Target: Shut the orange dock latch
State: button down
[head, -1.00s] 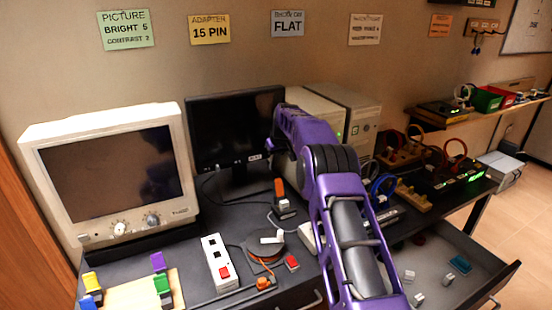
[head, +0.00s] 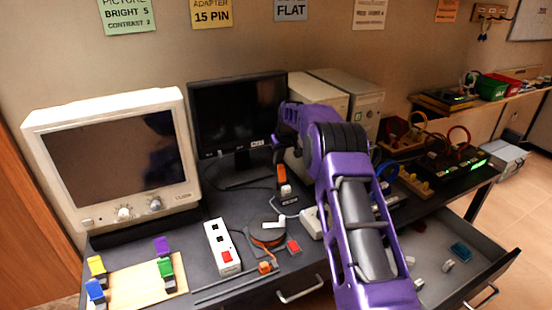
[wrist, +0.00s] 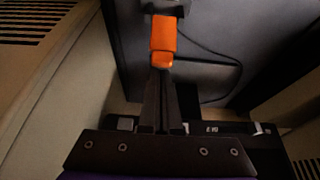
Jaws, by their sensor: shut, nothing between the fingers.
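The orange dock latch (head: 281,174) stands upright on a small dark dock (head: 289,201) with a pale plug-like part, in front of the black monitor. In the wrist view the orange latch (wrist: 163,40) lies straight ahead of my gripper (wrist: 161,72), at the fingertips. The fingers are together with nothing between them. Their tips overlap the lower end of the latch in this view; I cannot tell whether they touch it. In the head view my purple arm reaches over the desk and largely hides the gripper.
A beige CRT monitor (head: 112,160) and a black monitor (head: 236,115) stand behind. Pale computer cases (head: 352,105) are close on the right. A power strip (head: 222,247), a cable reel (head: 268,232) and a board with coloured clips (head: 135,284) lie in front. A drawer (head: 478,258) is open.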

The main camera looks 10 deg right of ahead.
jog(key=shift+s+d+r, duration=0.1)
jog(key=shift+s+d, duration=0.05)
jog(key=shift+s, duration=0.25)
jog(key=shift+b, duration=0.3)
